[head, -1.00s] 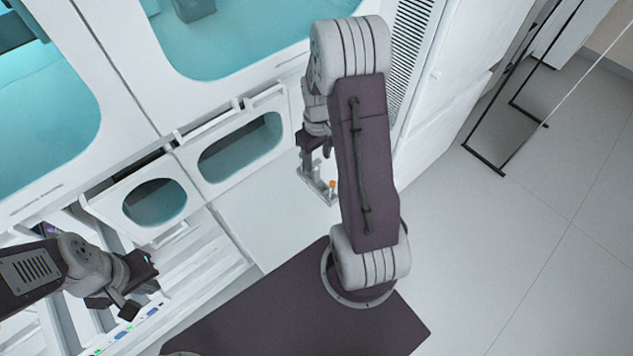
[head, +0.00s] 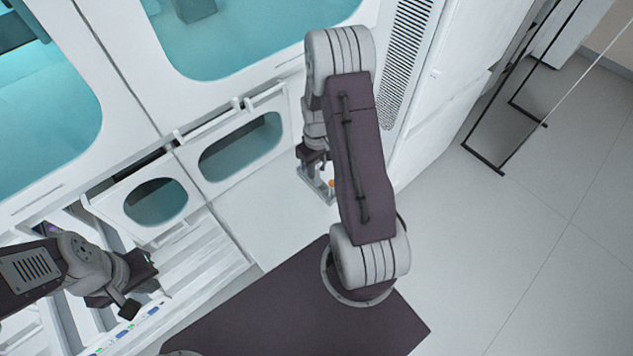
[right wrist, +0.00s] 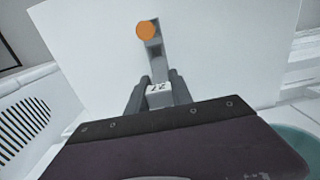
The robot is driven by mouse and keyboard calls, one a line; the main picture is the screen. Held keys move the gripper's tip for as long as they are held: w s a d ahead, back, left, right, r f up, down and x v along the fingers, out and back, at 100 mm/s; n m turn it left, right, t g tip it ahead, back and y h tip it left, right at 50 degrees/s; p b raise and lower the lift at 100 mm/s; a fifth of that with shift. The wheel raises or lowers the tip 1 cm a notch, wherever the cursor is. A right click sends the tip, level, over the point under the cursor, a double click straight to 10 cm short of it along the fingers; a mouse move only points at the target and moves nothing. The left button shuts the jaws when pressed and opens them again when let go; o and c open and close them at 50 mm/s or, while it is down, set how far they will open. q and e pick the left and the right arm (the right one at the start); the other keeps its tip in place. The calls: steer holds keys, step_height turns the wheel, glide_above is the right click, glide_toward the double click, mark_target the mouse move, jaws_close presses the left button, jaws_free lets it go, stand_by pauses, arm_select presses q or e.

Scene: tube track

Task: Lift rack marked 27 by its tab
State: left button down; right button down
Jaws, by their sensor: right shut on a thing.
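The rack marked 27 (head: 316,187) is a narrow grey holder with an orange-capped tube (head: 331,183) at one end. In the right wrist view the rack (right wrist: 153,50) points away from me, with the orange cap (right wrist: 145,30) at its far end. Its white tab (right wrist: 158,96) carries the number, seen upside down. My right gripper (right wrist: 158,90) is shut on this tab, one finger on each side. It shows partly behind my arm in the head view (head: 314,160). My left gripper (head: 143,287) is open and empty at the lower left, away from the rack.
The rack is over a white worktop (head: 265,215), otherwise clear around it. Small framed windows (head: 240,148) and a white cabinet wall stand behind and left. A vented panel (head: 408,60) rises beyond my right arm. White rails (head: 205,265) lie near my left gripper.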

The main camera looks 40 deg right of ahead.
mark_target(317, 162)
steer(key=shift+r, duration=0.8)
step_height(317, 162, up, 3)
steer(key=shift+s+f, duration=0.1)
steer(key=shift+f, duration=0.1)
steer(key=s+a+r, duration=0.1)
steer(key=s+r, duration=0.5)
steer(key=s, duration=0.5)
steer(key=shift+s+a+r+b, duration=0.15)
steer(key=shift+a+r+b, duration=0.15)
steer(key=shift+r, duration=0.1)
